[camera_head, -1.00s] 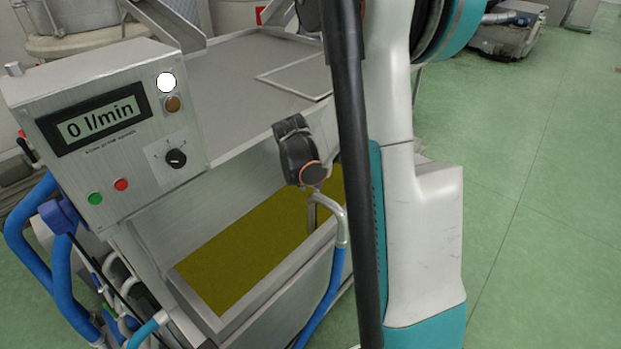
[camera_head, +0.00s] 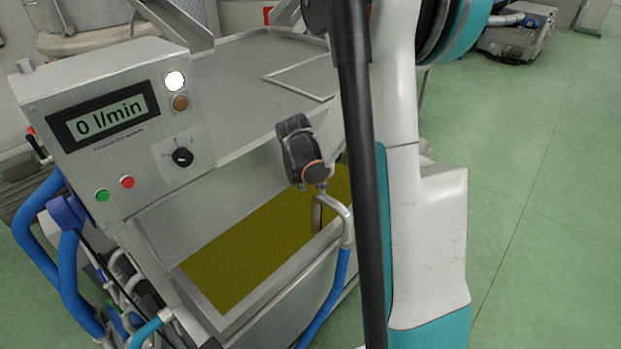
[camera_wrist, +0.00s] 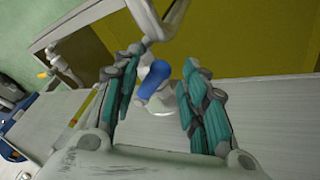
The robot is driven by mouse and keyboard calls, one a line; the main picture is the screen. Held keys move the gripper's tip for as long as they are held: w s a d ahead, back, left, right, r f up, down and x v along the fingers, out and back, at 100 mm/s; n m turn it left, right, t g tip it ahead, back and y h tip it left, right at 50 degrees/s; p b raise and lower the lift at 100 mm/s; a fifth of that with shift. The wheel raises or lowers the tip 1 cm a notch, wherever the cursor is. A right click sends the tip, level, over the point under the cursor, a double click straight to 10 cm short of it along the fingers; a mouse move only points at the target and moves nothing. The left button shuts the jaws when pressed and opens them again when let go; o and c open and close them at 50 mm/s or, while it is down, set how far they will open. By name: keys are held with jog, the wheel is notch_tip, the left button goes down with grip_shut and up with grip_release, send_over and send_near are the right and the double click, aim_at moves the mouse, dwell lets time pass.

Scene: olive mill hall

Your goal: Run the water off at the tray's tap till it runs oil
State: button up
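The steel tray (camera_head: 262,308) holds a flat olive-yellow liquid (camera_head: 245,255). It also shows in the wrist view (camera_wrist: 250,40). In the wrist view my gripper (camera_wrist: 160,95) has its two teal-padded fingers spread wide. A blue handle-like piece (camera_wrist: 153,80), which could be the tap's lever, shows between or just beyond them, beside a pale metal part. I cannot tell whether either finger touches it. In the head view my gripper is hidden. No stream from a tap is visible.
A control box (camera_head: 115,125) reads "0 l/min", with a white lamp, green and red buttons and a black knob. A black unit (camera_head: 300,148) with an orange ring sits above a bent metal pipe (camera_head: 340,210) and blue hose.

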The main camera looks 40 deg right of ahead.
jog(key=v, duration=1.2)
